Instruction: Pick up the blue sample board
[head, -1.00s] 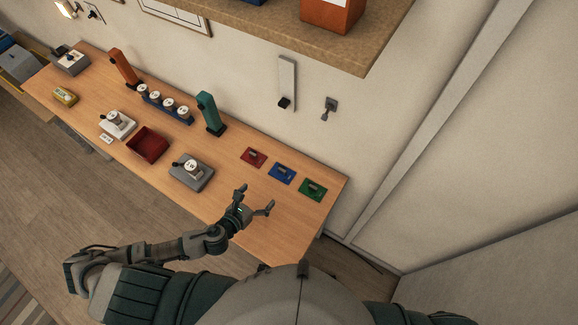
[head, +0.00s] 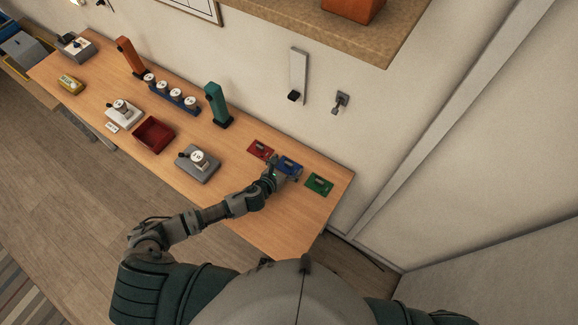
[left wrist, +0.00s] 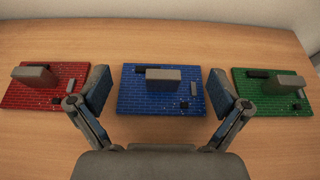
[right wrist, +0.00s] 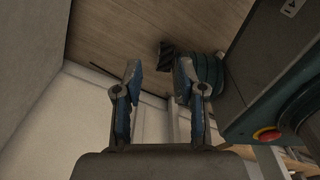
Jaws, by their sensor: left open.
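The blue sample board (head: 291,165) lies flat on the wooden table between a red board (head: 261,149) and a green board (head: 319,184). In the left wrist view the blue board (left wrist: 160,103) carries a grey block and small dark parts. My left gripper (head: 283,169) is at the blue board. In the left wrist view its fingers (left wrist: 158,92) are open, one on each side of the board, with small gaps to its edges. My right gripper (right wrist: 154,80) shows only in its own wrist view, its fingers apart with nothing between them.
The red board (left wrist: 45,86) and green board (left wrist: 272,92) lie close outside my left fingers. A grey device (head: 198,165), a red tray (head: 153,135) and a green upright holder (head: 216,105) stand to the left. A shelf (head: 395,40) juts from the wall above.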

